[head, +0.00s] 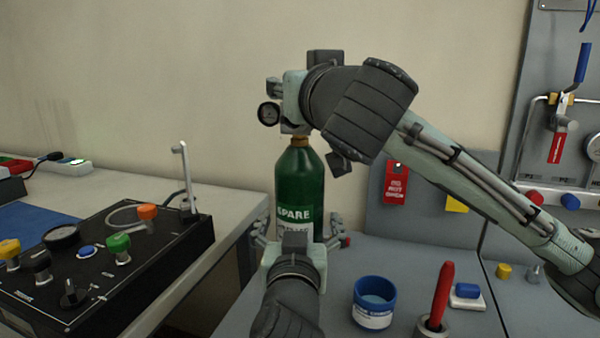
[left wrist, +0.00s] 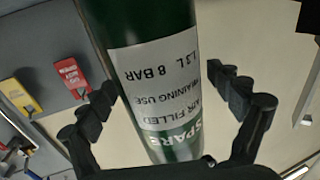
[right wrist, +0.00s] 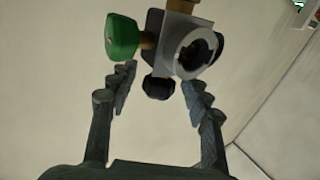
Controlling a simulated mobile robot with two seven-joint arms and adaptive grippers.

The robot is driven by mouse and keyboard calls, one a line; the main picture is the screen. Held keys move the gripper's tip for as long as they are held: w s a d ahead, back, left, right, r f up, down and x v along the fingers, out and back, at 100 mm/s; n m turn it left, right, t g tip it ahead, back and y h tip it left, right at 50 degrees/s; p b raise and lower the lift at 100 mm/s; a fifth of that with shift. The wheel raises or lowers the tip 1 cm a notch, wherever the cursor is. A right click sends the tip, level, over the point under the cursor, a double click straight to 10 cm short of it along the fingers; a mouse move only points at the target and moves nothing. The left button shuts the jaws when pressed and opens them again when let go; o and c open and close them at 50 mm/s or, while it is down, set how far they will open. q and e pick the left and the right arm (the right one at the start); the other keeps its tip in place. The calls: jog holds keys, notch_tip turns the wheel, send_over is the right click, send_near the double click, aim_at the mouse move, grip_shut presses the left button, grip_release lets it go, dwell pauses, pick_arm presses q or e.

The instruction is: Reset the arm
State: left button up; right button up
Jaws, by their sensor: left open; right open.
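The green spare cylinder (head: 298,180) stands upright on the grey bench, its white label facing me. My left gripper (head: 301,240) is open, with fingers on either side of the lower cylinder; the left wrist view shows the cylinder (left wrist: 152,40) between them, and I cannot tell if they touch it. My right gripper (right wrist: 160,80) is open at the cylinder's top, by the valve. In the right wrist view the grey valve (right wrist: 190,45) with its green knob (right wrist: 122,36) lies just beyond the fingertips. In the head view my right arm largely hides the valve.
A black control box (head: 110,255) with coloured knobs stands on the left bench. A red tag (head: 396,183) hangs on the panel behind.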

jog(key=shift+r+n+y, duration=0.15)
jog(key=shift+n+y, duration=0.25)
jog(key=shift+y, duration=0.1)
jog(key=shift+w+d+f+n+g+y, duration=0.15)
jog(key=shift+n+g+y, duration=0.45)
jog(key=shift+y, duration=0.4)
jog(key=shift+s+f+n+g+y, duration=0.1)
jog(key=shift+n+g+y, duration=0.3)
jog(key=shift+n+y, duration=0.45)
jog(key=shift+a+r+n+g+y, duration=0.1)
jog(key=shift+a+n+g+y, duration=0.2)
jog(key=shift+n+g+y, duration=0.7)
jog(key=shift+m+t+y, duration=0.25)
jog(key=shift+t+y, duration=0.05)
jog(key=shift+y, duration=0.05)
